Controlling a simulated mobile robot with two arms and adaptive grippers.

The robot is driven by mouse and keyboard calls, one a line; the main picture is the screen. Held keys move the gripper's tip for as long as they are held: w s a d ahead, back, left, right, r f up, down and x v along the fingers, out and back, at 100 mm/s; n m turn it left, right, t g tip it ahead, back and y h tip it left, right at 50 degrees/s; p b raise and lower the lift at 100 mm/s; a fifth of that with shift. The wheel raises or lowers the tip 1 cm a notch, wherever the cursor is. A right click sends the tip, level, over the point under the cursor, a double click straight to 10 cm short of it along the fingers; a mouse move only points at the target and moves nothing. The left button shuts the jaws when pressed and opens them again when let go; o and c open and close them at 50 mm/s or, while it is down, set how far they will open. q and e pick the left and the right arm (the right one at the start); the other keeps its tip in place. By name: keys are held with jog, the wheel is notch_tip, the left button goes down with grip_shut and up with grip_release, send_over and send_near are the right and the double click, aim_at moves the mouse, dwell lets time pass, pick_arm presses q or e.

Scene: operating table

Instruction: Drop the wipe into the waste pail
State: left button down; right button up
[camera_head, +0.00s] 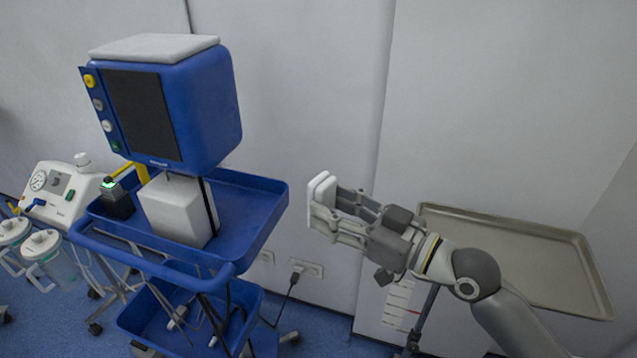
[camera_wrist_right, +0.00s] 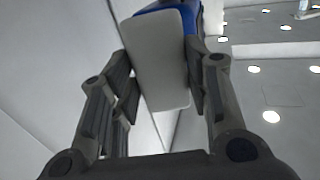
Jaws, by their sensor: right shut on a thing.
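My right gripper (camera_head: 328,208) is raised in the open space between the blue cart and the metal tray, its fingers pointing left. It is shut on a white wipe (camera_head: 322,188), a small rounded pad that sticks out at the fingertips. In the right wrist view the wipe (camera_wrist_right: 160,65) sits between the two fingers of the right gripper (camera_wrist_right: 166,85). I do not see a waste pail in either view. My left gripper is out of view.
A blue cart (camera_head: 262,190) carries a blue monitor (camera_head: 213,105) with a pale pad (camera_head: 150,46) on top. A suction unit (camera_head: 62,190) with canisters (camera_head: 45,248) stands far left. A metal tray (camera_head: 520,250) on a stand is at right. Walls close off the back.

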jog(key=s+d+f+m+t+h, duration=0.7)
jog(key=s+d+f+m+h, duration=0.3)
jog(key=s+d+f+h, duration=0.3)
jog(key=shift+s+d+h, duration=0.2)
jog(key=shift+d+h, duration=0.6)
jog(key=shift+d, duration=0.2)
